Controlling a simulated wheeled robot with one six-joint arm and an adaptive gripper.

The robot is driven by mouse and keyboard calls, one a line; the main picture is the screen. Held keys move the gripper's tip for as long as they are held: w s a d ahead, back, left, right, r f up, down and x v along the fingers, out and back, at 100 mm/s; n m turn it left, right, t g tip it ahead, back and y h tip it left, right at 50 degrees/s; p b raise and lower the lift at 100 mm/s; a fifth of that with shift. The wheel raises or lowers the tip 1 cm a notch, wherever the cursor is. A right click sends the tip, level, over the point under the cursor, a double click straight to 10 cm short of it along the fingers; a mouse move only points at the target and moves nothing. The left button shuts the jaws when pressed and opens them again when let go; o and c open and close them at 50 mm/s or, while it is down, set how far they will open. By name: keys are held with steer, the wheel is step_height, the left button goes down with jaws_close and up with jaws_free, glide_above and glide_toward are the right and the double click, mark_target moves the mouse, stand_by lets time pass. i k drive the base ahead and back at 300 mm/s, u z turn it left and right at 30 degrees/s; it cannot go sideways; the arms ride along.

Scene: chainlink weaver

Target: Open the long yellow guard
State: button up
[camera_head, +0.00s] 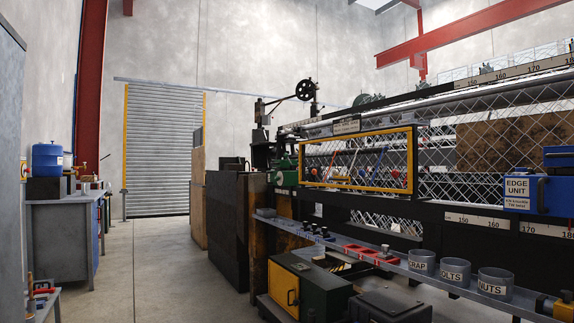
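The long yellow guard (411,161) is a wide rectangular yellow frame on the front of the weaving machine, right of the picture's middle. It stands upright across the machine's front and looks closed. Levers with red and blue parts show through it. A small sign plate (347,127) sits just above its top bar. I cannot make out its hinges or latch. My gripper is not in this view.
A shelf with grey cups (495,283) and red trays (358,250) juts out below the guard. A green cabinet with a yellow door (284,289) and a dark box (390,306) stand on the floor below. Clear floor (160,265) lies left, beside a workbench (62,230).

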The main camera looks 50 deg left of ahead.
mark_target(409, 147)
steer(key=u, duration=2.2)
steer(key=i, duration=1.55)
steer(key=u, duration=0.25)
steer(key=i, duration=1.8)
steer(key=z, duration=0.8)
